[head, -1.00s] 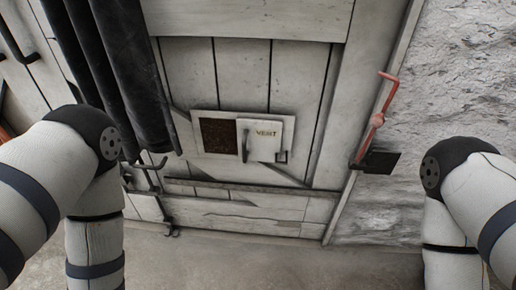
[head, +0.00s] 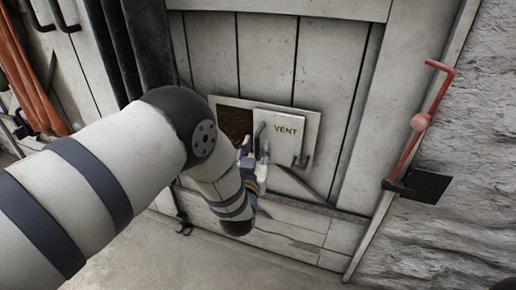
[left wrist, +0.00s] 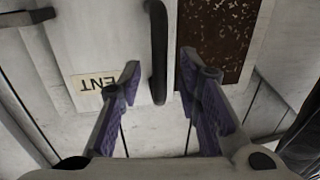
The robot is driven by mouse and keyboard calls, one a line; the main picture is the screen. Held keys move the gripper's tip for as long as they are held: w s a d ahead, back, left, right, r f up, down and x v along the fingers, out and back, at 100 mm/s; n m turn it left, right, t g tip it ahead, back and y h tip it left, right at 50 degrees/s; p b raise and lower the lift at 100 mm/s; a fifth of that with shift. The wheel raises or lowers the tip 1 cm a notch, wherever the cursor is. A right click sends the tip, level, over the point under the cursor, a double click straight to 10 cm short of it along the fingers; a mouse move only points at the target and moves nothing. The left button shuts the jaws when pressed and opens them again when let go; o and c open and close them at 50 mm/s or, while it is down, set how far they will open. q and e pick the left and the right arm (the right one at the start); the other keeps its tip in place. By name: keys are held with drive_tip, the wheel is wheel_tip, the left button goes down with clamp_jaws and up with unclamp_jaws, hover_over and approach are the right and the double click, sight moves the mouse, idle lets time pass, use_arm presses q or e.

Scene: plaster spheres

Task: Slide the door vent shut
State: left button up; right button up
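The door vent is set low in a pale plank door. Its sliding cover (head: 284,126), labelled VENT, lies over the right part of the vent's plate, and a brown speckled opening (head: 235,124) shows at left. A dark upright handle (head: 259,133) stands at the cover's left edge. My left gripper (head: 254,160) is open just below and in front of the handle. In the left wrist view, my left gripper's purple-padded fingers (left wrist: 160,66) stand apart on either side of the handle (left wrist: 157,45), with gaps on both sides. My right gripper is not in view.
A red lever (head: 420,122) with a dark plate stands on the right door frame beside a rough pale wall (head: 465,185). Dark hanging cloth (head: 130,50) is at left, with orange cloth (head: 30,75) beyond. Floor space shows below the door.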

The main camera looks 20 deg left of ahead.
use_arm(q)
drive_tip(key=shift+w+a, duration=0.15)
drive_tip(key=shift+w, duration=0.65)
drive_tip(key=shift+c, duration=0.2)
clamp_jaws()
drive_tip(key=a, duration=1.3)
drive_tip(key=shift+w+a, duration=0.2)
drive_tip(key=shift+a, duration=0.05)
drive_tip(key=shift+o, duration=0.2)
unclamp_jaws()
drive_tip(key=shift+a, duration=0.1)
